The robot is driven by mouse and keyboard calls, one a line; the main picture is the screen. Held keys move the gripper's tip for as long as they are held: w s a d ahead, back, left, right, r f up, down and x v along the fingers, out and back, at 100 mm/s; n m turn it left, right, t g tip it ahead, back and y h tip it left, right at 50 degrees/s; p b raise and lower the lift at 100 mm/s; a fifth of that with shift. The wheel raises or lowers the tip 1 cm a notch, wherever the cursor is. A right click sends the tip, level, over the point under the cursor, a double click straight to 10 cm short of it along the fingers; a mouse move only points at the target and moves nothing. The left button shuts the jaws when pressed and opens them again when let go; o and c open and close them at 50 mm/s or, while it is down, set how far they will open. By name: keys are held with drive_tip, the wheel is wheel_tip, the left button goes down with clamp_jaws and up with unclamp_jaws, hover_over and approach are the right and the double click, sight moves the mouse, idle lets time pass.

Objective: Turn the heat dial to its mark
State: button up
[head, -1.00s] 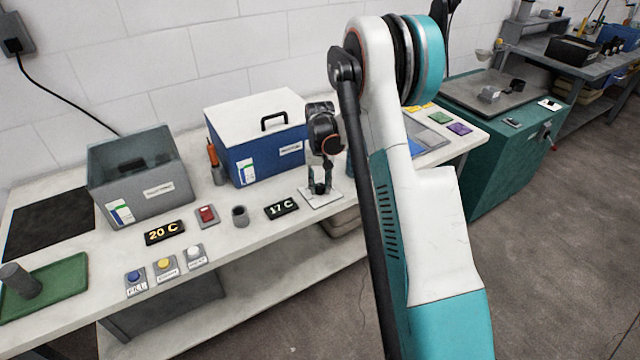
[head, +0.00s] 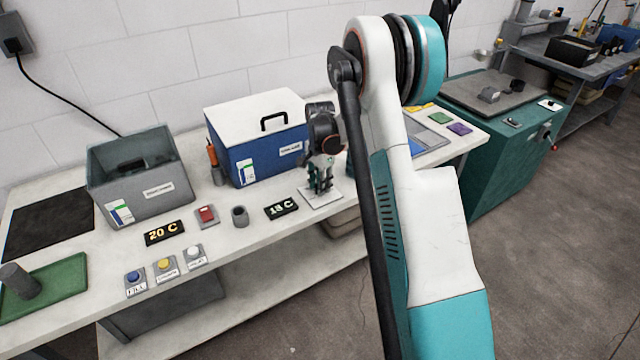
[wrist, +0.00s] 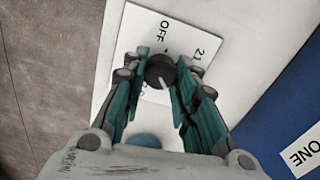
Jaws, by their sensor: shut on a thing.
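The heat dial (wrist: 160,71) is a dark round knob with a white pointer line, on a white plate (wrist: 125,50) marked OFF and 21. In the wrist view the pointer slants toward the lower right of the picture. My gripper (wrist: 161,78) is shut on the dial, one finger on each side. Part of the plate's lettering is hidden by the fingers. In the head view my gripper (head: 320,184) stands over the plate (head: 322,200) and hides the dial. A black display (head: 281,209) left of the plate shows a temperature that looks like 18 C.
A blue box (head: 262,155) with a white lid stands behind the plate. A grey cup (head: 240,216), a red switch (head: 207,214) and a 20 C display (head: 164,232) sit to the left. Several push buttons line the front edge.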

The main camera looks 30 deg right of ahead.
drive_tip(key=m, duration=0.4)
drive_tip(key=shift+m, duration=2.1)
drive_tip(key=o, duration=1.1)
